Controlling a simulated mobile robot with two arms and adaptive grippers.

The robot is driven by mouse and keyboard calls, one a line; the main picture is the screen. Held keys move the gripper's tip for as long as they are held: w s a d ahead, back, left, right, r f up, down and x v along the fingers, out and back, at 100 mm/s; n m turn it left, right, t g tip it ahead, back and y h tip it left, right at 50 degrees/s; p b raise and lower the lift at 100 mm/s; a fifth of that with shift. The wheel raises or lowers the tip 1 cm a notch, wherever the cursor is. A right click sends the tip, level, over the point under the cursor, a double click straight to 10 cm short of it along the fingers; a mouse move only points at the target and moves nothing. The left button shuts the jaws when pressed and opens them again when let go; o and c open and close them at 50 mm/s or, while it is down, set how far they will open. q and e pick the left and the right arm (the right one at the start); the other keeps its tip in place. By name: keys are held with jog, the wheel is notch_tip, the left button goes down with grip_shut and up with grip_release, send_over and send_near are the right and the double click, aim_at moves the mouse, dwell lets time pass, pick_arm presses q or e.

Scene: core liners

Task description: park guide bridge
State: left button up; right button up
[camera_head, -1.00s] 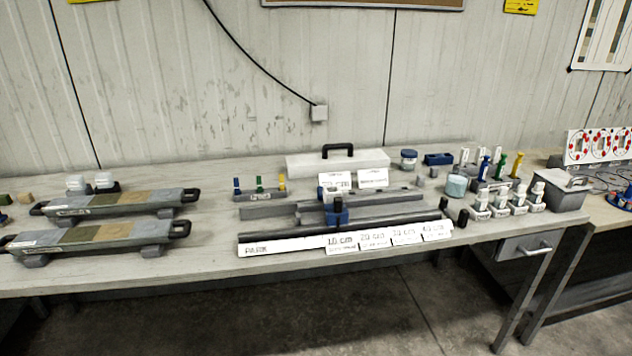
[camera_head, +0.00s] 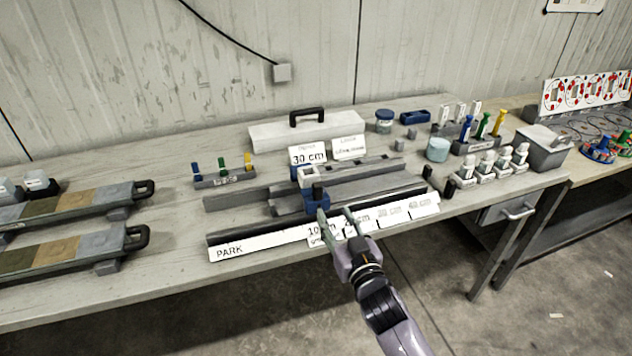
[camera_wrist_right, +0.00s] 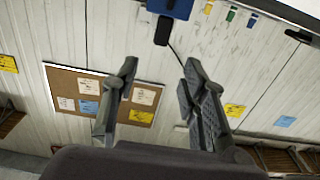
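The guide bridge looks to be the blue block with a black upright handle (camera_head: 316,206), set across the dark rails (camera_head: 400,193) behind the 10 cm label. It also shows at the top edge of the right wrist view (camera_wrist_right: 176,8), its black handle pointing toward the gripper. The white PARK label (camera_head: 232,251) is at the left end of the front strip. My right gripper (camera_head: 336,217) is open and empty, just in front and to the right of the blue block. Its spread fingers (camera_wrist_right: 160,75) appear apart from the block. My left gripper is out of view.
Several distance labels (camera_head: 390,211) line the front strip. A 30 cm card (camera_head: 308,154) stands behind the rails, before a white box with a black handle (camera_head: 307,135).

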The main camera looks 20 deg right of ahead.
aim_at(319, 188)
jog(key=w, duration=0.7)
jog(key=w+p, duration=0.1)
jog(key=w, duration=0.3)
jog(key=shift+w+a, duration=0.25)
jog(key=shift+w, duration=0.1)
jog(key=shift+w+f, duration=0.1)
jog(key=shift+w, duration=0.35)
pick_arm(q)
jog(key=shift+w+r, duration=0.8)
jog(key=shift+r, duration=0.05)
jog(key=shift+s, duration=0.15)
pick_arm(e)
jog(key=shift+c, duration=0.5)
grip_shut()
